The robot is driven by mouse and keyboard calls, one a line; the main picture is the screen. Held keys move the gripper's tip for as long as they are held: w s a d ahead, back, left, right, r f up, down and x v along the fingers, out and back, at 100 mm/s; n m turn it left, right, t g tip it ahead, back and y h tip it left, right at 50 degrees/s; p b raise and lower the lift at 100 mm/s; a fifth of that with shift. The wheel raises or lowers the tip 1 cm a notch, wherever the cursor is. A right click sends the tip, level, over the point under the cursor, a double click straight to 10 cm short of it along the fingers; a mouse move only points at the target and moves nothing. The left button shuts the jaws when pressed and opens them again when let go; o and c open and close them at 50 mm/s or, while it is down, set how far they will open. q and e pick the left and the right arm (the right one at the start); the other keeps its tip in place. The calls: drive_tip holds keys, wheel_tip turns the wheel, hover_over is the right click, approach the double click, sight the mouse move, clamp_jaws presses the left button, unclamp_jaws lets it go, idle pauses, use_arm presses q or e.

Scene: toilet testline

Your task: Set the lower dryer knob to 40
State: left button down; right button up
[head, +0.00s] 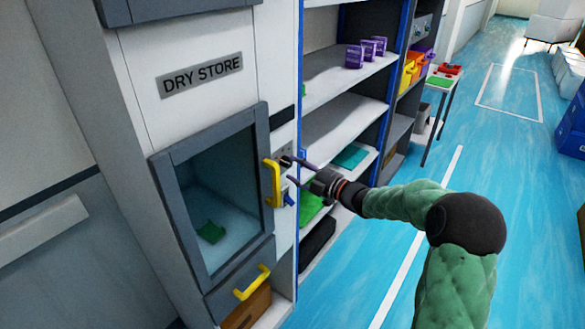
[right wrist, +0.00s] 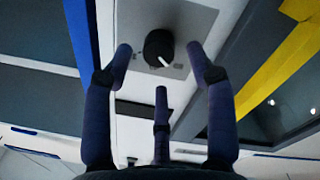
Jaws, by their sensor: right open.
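The tall white DRY STORE cabinet (head: 150,75) stands at the left in the head view. My right gripper (head: 287,170) is at the narrow control strip right of its glass door, fingers spread and pointing at the strip. In the right wrist view a round black knob (right wrist: 158,48) with a white pointer mark sits on a grey plate (right wrist: 190,25). The pointer aims to the lower right of that picture. The open fingers of my right gripper (right wrist: 162,60) flank the knob, apart from it. I cannot read scale numbers or tell whether this is the lower knob. My left gripper is out of view.
A yellow door handle (head: 272,183) stands out just left of my right gripper, and a blue part (head: 289,198) lies just below it. Shelves with purple boxes (head: 355,56) are at the right. The blue floor (head: 500,180) further right is clear.

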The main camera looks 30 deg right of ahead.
sight(287, 162)
drive_tip(key=shift+x, duration=1.35)
drive_tip(key=shift+c, duration=0.3)
clamp_jaws()
drive_tip(key=shift+r+m+p, duration=0.15)
drive_tip(key=shift+m+p, duration=0.25)
drive_tip(key=shift+p, duration=0.2)
drive_tip(key=m+p, duration=0.2)
drive_tip(key=p, duration=0.1)
drive_tip(key=m+p, duration=0.2)
drive_tip(key=p, duration=0.1)
drive_tip(key=m+p, duration=0.2)
drive_tip(key=p, duration=0.1)
drive_tip(key=shift+d+r+m, duration=0.1)
drive_tip(key=shift+r+m, duration=0.15)
drive_tip(key=shift+m, duration=0.15)
drive_tip(key=shift+d+f+m+p, duration=0.1)
drive_tip(key=shift+m+p, duration=0.9)
drive_tip(key=shift+p, duration=0.1)
